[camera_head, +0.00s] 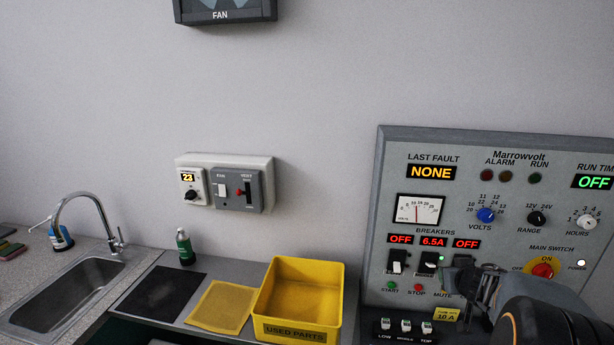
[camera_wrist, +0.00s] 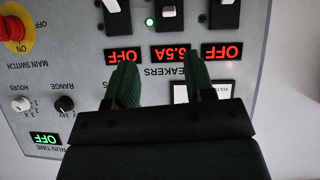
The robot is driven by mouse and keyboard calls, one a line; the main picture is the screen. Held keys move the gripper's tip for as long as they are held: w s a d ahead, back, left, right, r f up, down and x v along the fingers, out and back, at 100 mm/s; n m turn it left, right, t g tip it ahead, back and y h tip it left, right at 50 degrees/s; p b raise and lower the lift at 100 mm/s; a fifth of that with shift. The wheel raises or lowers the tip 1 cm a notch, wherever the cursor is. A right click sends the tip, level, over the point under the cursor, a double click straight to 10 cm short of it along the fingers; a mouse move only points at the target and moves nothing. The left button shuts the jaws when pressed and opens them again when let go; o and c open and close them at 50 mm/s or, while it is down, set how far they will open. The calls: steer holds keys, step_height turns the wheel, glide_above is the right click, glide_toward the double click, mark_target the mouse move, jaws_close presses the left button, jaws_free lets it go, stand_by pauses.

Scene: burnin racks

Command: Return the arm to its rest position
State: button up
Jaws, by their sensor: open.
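My gripper (camera_head: 474,277) is in front of the lower part of the grey Marrowvolt control panel (camera_head: 475,150), at the right of the head view. My dark arm reaches in from the lower right corner. In the wrist view the two green fingers of my gripper (camera_wrist: 161,82) stand apart with nothing between them. The panel appears upside down there, with the breaker displays (camera_wrist: 170,54) just beyond the fingertips. The middle display reads 6.5A and the outer two read OFF. I cannot tell whether the fingers touch the panel.
A yellow used parts bin (camera_head: 300,290) stands on the counter left of the panel. A dark mat (camera_head: 160,294), a yellow cloth (camera_head: 220,307), a green bottle (camera_head: 185,247) and a sink (camera_head: 65,297) lie further left. A fan and vent control box (camera_head: 237,190) is on the wall.

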steer(key=s+f+m+g+h+b, duration=0.1)
steer(key=s+f+m+g+h, duration=0.15)
steer(key=s+g, duration=0.5)
steer(key=s+a+n+t+y+b, duration=0.1)
steer(key=s+a+n+y, duration=0.1)
steer(key=a, duration=1)
steer(key=s+a+n+t+y+b, duration=0.1)
steer(key=s+a+y, duration=0.3)
steer(key=a, duration=0.9)
steer(key=shift+s+a+r+n+b, duration=0.2)
steer(key=shift+s+r+n+b, duration=0.1)
steer(key=shift+s+n+b, duration=0.65)
steer(key=shift+s, duration=0.15)
steer(key=shift+c, duration=0.6)
